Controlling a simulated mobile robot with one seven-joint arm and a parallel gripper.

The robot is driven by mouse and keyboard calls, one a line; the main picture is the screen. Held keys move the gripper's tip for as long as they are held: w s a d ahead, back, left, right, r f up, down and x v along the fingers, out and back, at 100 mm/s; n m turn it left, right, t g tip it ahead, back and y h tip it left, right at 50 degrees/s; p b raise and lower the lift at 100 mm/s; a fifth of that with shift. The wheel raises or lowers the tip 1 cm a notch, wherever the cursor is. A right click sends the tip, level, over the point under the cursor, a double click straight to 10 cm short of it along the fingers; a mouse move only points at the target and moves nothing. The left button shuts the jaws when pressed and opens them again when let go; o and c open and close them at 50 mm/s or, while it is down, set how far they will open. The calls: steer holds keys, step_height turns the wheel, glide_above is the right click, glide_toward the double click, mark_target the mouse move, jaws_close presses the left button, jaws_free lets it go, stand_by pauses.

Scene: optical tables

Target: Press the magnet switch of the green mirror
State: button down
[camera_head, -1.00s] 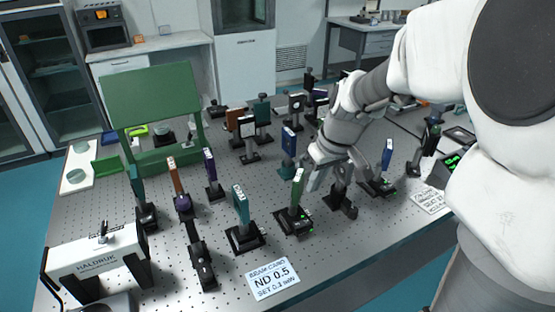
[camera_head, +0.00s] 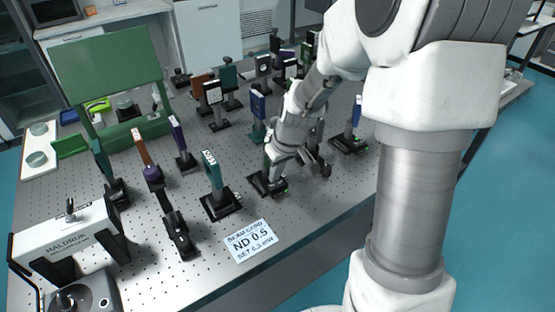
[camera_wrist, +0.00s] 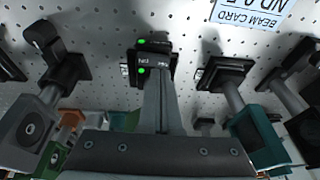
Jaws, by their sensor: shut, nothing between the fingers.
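The green mirror's plate (camera_head: 266,160) is mostly hidden behind my gripper (camera_head: 276,174) in the head view. Its black base (camera_head: 262,185) stands on the optical table (camera_head: 180,285), with a small green light at its right side. In the wrist view a black base (camera_wrist: 160,62) with two green lights and small white lettering lies straight ahead. My shut, empty fingers (camera_wrist: 158,85) point at this base and overlap its near part. I cannot tell whether they touch it. The mirror plate is not clear in the wrist view.
A teal optic (camera_head: 212,172) stands just left, also in the wrist view (camera_wrist: 258,142). A blue optic (camera_head: 356,112) stands to the right. A card reading ND 0.5 (camera_head: 250,241) lies in front. Several other mounts crowd behind; the table's front strip is fairly clear.

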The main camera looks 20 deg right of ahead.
steer(key=shift+a+f, duration=0.1)
steer(key=shift+f, duration=0.65)
steer(key=shift+s+a+f+b, duration=0.15)
steer(key=shift+f+b, duration=0.15)
steer(key=shift+b, duration=0.15)
steer(key=shift+w+d+r, duration=0.1)
steer(key=shift+w+d, duration=0.05)
steer(key=shift+d, duration=0.25)
steer(key=shift+w+d+r, duration=0.1)
steer(key=shift+w+d, duration=0.05)
steer(key=shift+d, duration=0.25)
steer(key=shift+r, duration=0.15)
